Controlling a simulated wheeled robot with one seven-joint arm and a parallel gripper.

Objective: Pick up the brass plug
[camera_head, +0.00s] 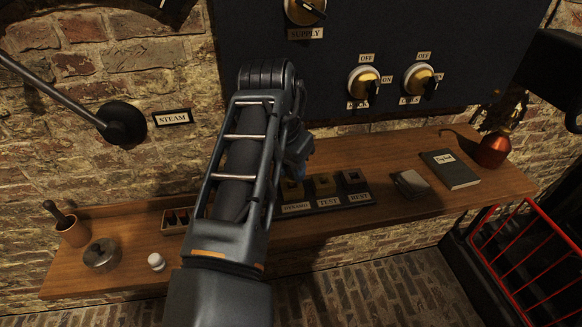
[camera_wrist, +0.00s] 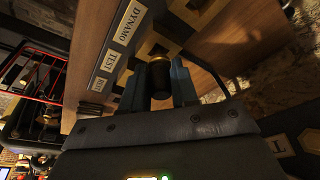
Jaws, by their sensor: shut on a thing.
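The brass plug (camera_wrist: 159,78) shows in the wrist view as a dark round grip with a brass-coloured end beyond it. My gripper (camera_wrist: 161,72) is shut on it, one blue-grey finger on each side. Behind the plug is the dark socket block (camera_wrist: 148,40) with brass squares. I cannot tell whether the plug's far end is in a socket or clear of it. In the head view the block (camera_head: 374,203) has labels DYNAMO, TEST and REST. My arm hides the plug and most of my gripper there.
The block stands on a wooden shelf (camera_head: 440,200). To its right are a small grey object (camera_head: 411,183), a dark book (camera_head: 450,169) and a copper flask (camera_head: 493,148). On the left are a cup (camera_head: 72,231), a round tin (camera_head: 101,255) and a white knob (camera_head: 156,262). A switch panel (camera_head: 420,40) rises behind.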

